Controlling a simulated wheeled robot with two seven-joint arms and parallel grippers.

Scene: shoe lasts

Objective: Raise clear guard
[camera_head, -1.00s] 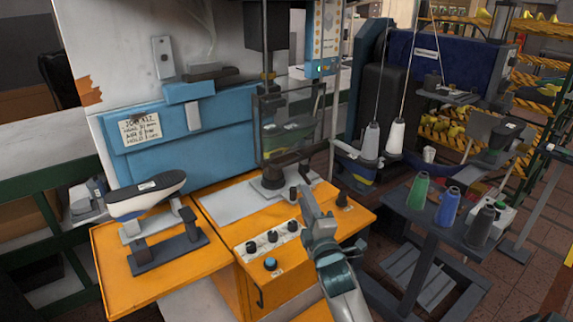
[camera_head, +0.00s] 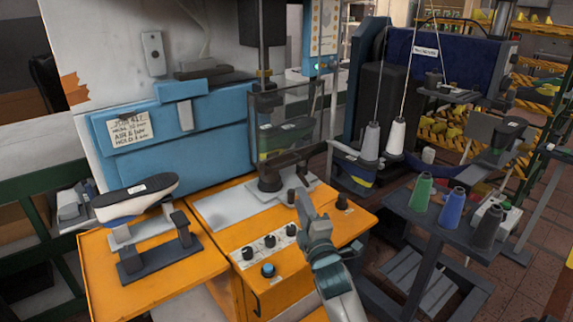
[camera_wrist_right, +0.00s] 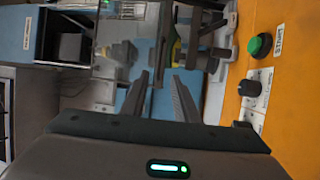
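The clear guard (camera_head: 298,108) is a see-through panel with a dark frame. It stands upright and lowered behind the dark press head (camera_head: 270,178) of the orange machine, in the middle of the head view. My right gripper (camera_head: 304,203) is in front of and below the guard, above the front edge of the orange machine, apart from the guard. In the right wrist view its two dark fingers (camera_wrist_right: 160,82) are spread with nothing between them. My left gripper is not in view.
A shoe last (camera_head: 136,194) rests on a stand at left. Black knobs (camera_head: 270,241) and a blue-topped knob (camera_head: 268,270) are on the orange machine (camera_head: 290,292). A green button (camera_wrist_right: 260,45) shows in the wrist view. Thread spools (camera_head: 452,207) stand on a dark table at right.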

